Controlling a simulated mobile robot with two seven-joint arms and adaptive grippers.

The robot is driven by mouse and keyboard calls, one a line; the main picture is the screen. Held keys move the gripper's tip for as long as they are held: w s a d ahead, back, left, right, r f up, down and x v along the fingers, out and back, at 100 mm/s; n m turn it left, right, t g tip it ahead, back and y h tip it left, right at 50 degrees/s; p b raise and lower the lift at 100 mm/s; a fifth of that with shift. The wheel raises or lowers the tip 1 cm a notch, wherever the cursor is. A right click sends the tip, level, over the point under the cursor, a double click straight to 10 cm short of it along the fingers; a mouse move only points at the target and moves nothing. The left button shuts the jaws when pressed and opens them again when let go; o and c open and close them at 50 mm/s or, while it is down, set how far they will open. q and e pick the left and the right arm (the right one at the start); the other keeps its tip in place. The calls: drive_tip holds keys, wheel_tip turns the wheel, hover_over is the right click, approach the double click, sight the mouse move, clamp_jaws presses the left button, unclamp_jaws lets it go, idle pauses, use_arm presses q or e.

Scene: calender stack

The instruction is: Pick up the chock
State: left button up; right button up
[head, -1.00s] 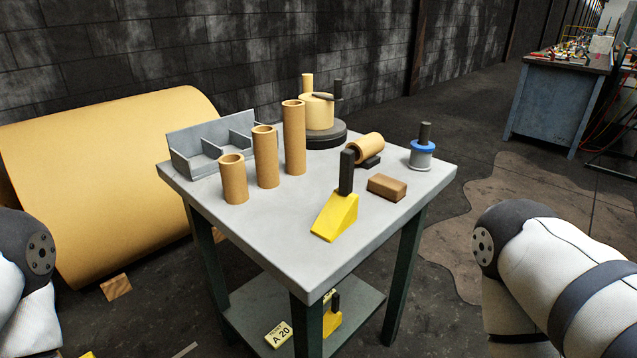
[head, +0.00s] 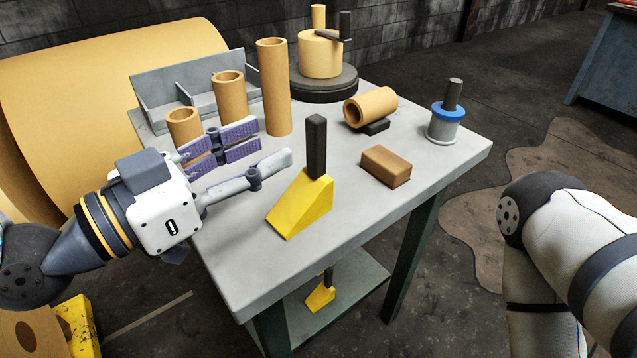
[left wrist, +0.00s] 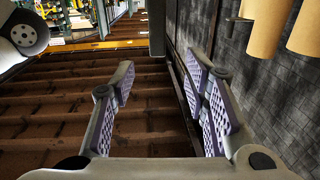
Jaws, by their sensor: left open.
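The chock is a yellow wedge (head: 298,205) with an upright black handle (head: 316,146). It sits on the near part of the grey tabletop in the head view. My left gripper (head: 273,146) is open and empty over the table's left part, to the left of the chock and apart from it. Its fingers point right, toward the handle.
Several tan tubes stand behind my left gripper, the tallest (head: 273,88) nearest the chock. A brown block (head: 386,166) lies right of the chock. A spool with a blue ring (head: 446,118) stands near the right corner. A second yellow wedge (head: 319,298) is on the lower shelf.

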sight(310, 138)
use_arm(q)
drive_tip(key=x, duration=0.3)
drive_tip(key=f+x, duration=0.1)
drive_tip(key=x, duration=0.4)
drive_tip(key=shift+w+d+f, duration=0.15)
drive_tip(key=shift+d+f, duration=0.15)
drive_tip(key=shift+d, duration=0.05)
clamp_jaws()
